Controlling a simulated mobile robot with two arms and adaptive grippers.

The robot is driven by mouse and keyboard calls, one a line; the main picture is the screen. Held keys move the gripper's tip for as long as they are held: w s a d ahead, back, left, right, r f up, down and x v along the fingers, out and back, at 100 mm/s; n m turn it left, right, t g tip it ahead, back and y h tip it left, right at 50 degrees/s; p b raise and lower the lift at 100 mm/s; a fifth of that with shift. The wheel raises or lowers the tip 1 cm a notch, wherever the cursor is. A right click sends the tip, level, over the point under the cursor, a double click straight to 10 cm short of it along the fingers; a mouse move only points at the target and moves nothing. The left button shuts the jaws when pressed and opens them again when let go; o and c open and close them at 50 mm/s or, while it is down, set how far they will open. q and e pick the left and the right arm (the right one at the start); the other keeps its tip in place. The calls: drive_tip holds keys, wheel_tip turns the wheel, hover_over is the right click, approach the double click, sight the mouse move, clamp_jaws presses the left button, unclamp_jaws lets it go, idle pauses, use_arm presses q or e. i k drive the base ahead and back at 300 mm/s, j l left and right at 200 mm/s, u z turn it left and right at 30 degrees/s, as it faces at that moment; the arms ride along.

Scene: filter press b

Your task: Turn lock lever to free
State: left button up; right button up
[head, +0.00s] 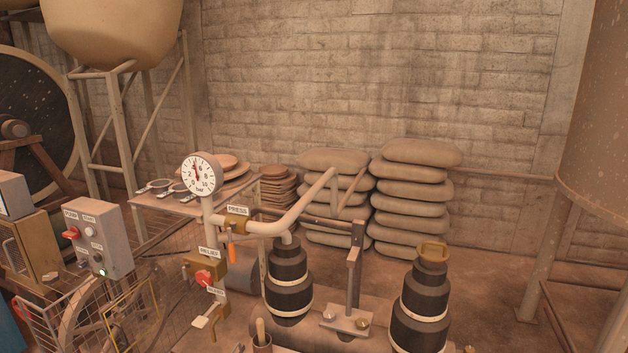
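No lever in the head view carries a label I can read as lock or free, so I cannot tell which one is the lock lever. An upright grey lever (351,272) stands on a small bolted plate (347,322) between two dark ribbed cylinders. An orange handle (231,252) hangs below the PRESS label (237,210). A red knob (203,277) sits below the RELIEF label (209,252), with a pale lever (202,321) lower down. Neither of my grippers is in view.
The dark cylinders (288,275) (420,310) flank the grey lever. A pressure gauge (201,174) and bent pipe (305,208) rise behind. A control box (98,240) and wire basket (55,305) stand left. Stacked sacks (410,200) line the wall; some floor at right is bare.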

sight(186, 280)
drive_tip(key=i+j+u, duration=0.15)
drive_tip(key=i+u, duration=0.7)
